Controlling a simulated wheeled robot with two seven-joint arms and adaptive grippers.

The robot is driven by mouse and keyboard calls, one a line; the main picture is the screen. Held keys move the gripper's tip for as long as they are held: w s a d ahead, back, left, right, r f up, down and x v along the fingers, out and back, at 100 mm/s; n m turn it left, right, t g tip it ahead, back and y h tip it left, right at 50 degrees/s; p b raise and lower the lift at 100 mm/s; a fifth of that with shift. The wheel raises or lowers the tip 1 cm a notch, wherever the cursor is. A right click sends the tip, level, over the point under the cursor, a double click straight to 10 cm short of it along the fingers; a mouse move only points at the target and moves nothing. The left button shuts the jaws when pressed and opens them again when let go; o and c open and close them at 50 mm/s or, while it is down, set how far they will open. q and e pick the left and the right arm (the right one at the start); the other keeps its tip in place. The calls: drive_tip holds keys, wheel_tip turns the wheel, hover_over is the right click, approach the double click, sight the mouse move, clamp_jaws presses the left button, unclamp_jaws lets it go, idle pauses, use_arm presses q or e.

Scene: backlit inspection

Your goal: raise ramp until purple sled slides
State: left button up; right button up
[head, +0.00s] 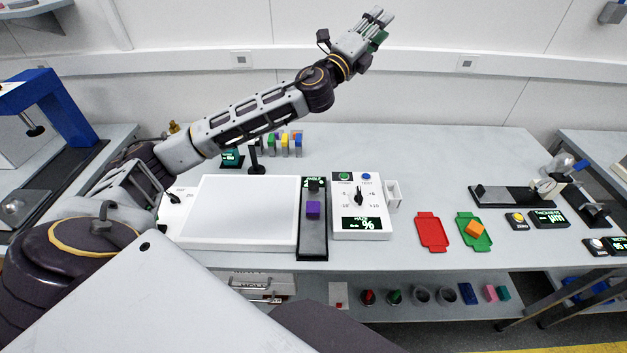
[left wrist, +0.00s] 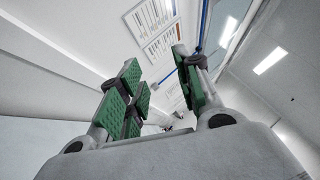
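The purple sled (head: 313,210) is a small block on the dark ramp (head: 313,240), which lies on the table between a white light panel and a grey control box. A black block (head: 316,185) sits at the ramp's far end, by a small display marked "ANGLE" whose figures I cannot read. The ramp looks flat or nearly flat. My left gripper (head: 376,20) is raised high above the back of the table, far from the ramp. In the left wrist view its green-padded fingers (left wrist: 160,95) stand apart with nothing between them. My right gripper is not in view.
The white panel (head: 246,210) lies left of the ramp. The control box (head: 358,230) with dial and buttons stands close on its right. A red tray (head: 432,232) and a green tray (head: 487,241) with an orange block (head: 475,229) lie further right. Several coloured items stand at the back.

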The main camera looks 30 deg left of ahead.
use_arm(q)
drive_tip(key=s+d+f+m+g+h, duration=0.2)
drive_tip(key=s+d+m+g+h, duration=0.2)
drive_tip(key=d+m+g+h, duration=0.55)
drive_tip(key=s+d+f+m+g, duration=0.3)
drive_tip(key=f+m, duration=0.7)
drive_tip(key=m, duration=0.2)
drive_tip(key=s+a+f+m+g+y, duration=0.1)
drive_tip(key=a+f+g+y, duration=0.1)
drive_tip(key=a+f+y, duration=0.3)
drive_tip(key=s+a+f+m+g+y, duration=0.1)
drive_tip(key=a+f+g+y, duration=0.15)
drive_tip(key=f, duration=0.55)
drive_tip(key=s+a+f+g+y, duration=0.3)
drive_tip(key=s+a+f+y, duration=0.2)
drive_tip(key=a, duration=0.7)
drive_tip(key=shift+s+g+y, duration=0.3)
drive_tip(key=shift+s+y, duration=0.75)
drive_tip(key=shift+y, duration=0.15)
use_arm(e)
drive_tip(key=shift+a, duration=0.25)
use_arm(q)
drive_tip(key=shift+f, duration=0.3)
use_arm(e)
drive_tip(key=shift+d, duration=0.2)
